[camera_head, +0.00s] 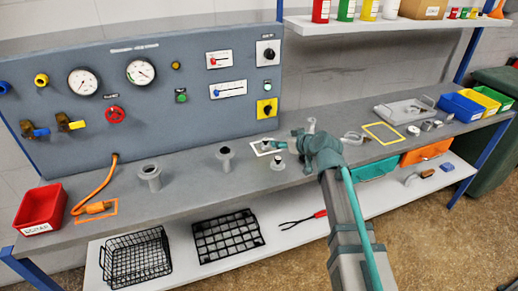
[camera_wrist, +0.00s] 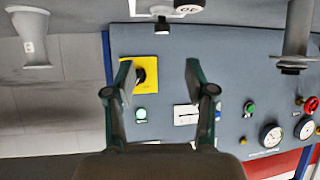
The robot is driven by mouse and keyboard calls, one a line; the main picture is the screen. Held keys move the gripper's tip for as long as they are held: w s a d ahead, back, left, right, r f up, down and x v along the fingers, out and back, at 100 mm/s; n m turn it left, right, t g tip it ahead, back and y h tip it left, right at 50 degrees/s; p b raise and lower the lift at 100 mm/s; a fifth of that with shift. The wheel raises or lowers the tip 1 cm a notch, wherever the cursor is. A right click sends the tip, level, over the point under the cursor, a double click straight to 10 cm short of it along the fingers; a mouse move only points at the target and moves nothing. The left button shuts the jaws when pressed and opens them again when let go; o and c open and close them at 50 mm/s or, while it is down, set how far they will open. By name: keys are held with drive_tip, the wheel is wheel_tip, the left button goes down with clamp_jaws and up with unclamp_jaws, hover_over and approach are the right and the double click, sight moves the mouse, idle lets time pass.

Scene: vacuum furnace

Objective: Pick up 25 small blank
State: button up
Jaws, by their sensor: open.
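My gripper (camera_wrist: 159,75) is open and empty in the wrist view, with its two dark fingers spread and the control panel behind them. In the head view my gripper end (camera_head: 283,144) is over the middle of the bench, beside a white-outlined square (camera_head: 258,150). A small dark-ended piece (camera_wrist: 162,26) stands upside down in the wrist view, beyond the fingers and apart from them. I cannot tell whether it is the small blank. Several small metal pieces (camera_head: 413,130) lie on the right of the bench; I cannot identify the blank among them.
Two flanged ports (camera_head: 150,176) (camera_head: 225,156) rise from the bench left of my gripper, and a shorter one (camera_head: 278,164) is just below it. The panel (camera_head: 160,95) stands behind. A yellow-outlined square (camera_head: 383,141) looks empty. A grey tray (camera_head: 403,112) and coloured bins (camera_head: 461,107) are at right.

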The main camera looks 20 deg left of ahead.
sight(266, 140)
drive_tip(key=shift+a, duration=0.5)
drive_tip(key=p+x, duration=0.1)
drive_tip(key=x, duration=0.3)
drive_tip(key=shift+w+a+f, duration=0.1)
drive_tip(key=shift+f+p+x, duration=0.25)
drive_tip(key=shift+p+x, duration=0.6)
drive_tip(key=shift+x, duration=2.05)
drive_tip(key=shift+d, duration=0.25)
clamp_jaws()
